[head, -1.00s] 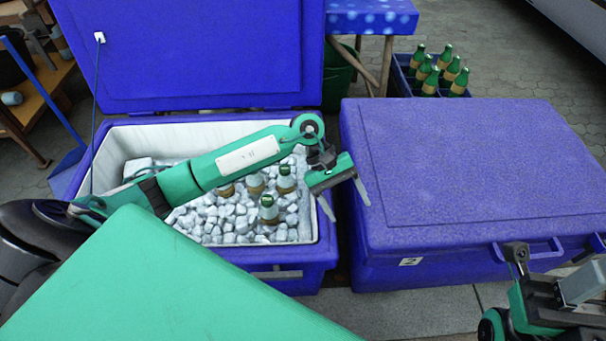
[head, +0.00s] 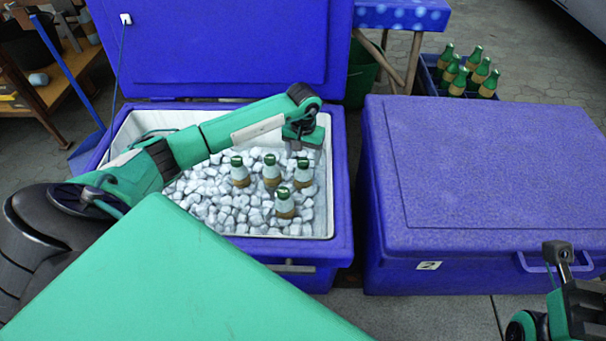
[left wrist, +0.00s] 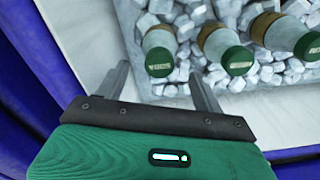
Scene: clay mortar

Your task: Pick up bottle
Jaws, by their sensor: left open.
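Several bottles with green caps, pale necks and brown-gold lower parts stand in the ice of the open blue cooler (head: 343,200). In the head view there is a left bottle (head: 240,172), a middle bottle (head: 271,170), a right bottle (head: 303,173) and a front bottle (head: 285,203). My left gripper (head: 305,150) is over the cooler's right part, just behind the right bottle. In the left wrist view its fingers (left wrist: 158,74) are spread and empty; a bottle (left wrist: 159,48) shows beyond the gap between them. My right gripper's fingers are out of view; only part of that arm shows bottom right.
A closed blue cooler (head: 480,170) stands to the right, with a narrow gap between. The open lid (head: 235,45) rises behind the ice. A crate (head: 428,80) of green bottles and a blue dotted table (head: 400,14) are at the back.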

